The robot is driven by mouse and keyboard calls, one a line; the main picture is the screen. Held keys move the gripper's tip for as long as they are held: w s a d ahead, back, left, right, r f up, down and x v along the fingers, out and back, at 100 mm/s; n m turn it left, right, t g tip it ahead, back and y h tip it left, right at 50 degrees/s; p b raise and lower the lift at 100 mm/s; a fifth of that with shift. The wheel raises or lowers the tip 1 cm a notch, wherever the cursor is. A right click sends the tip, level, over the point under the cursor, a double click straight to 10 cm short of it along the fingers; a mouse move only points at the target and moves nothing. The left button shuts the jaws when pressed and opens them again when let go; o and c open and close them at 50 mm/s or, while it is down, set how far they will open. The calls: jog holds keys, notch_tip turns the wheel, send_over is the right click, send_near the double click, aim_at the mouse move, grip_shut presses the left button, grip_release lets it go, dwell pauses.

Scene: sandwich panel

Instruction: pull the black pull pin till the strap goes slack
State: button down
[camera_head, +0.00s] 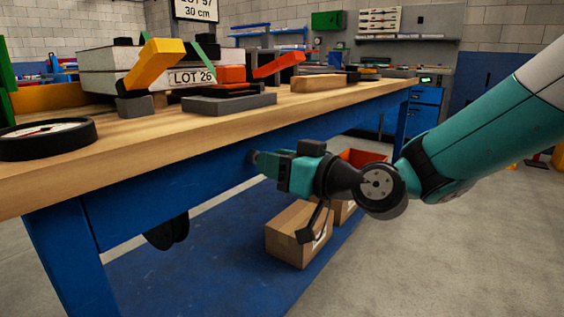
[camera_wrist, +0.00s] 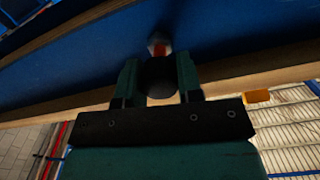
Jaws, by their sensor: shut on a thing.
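The black pull pin (camera_wrist: 158,80) shows in the wrist view as a round dark knob between the two fingers of my gripper (camera_wrist: 159,75). An orange-red stem and a round grey collar show just beyond the knob, against the blue bench front. In the head view my gripper (camera_head: 262,163) is at the blue front rail below the bench top, and it mostly hides the pin. My gripper is shut on the pin. A green strap (camera_head: 206,52) slants over the stacked pale panels (camera_head: 105,60) on the bench. I cannot tell how tight it is.
The wooden bench top (camera_head: 130,140) carries a yellow lever (camera_head: 155,60), an orange lever (camera_head: 280,65), a grey block (camera_head: 230,103) and a round black dial (camera_head: 45,138). Cardboard boxes (camera_head: 290,235) stand below.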

jog(key=c, duration=0.8)
grip_release()
jog(key=shift+b+v, duration=2.45)
jog(key=shift+v, duration=6.35)
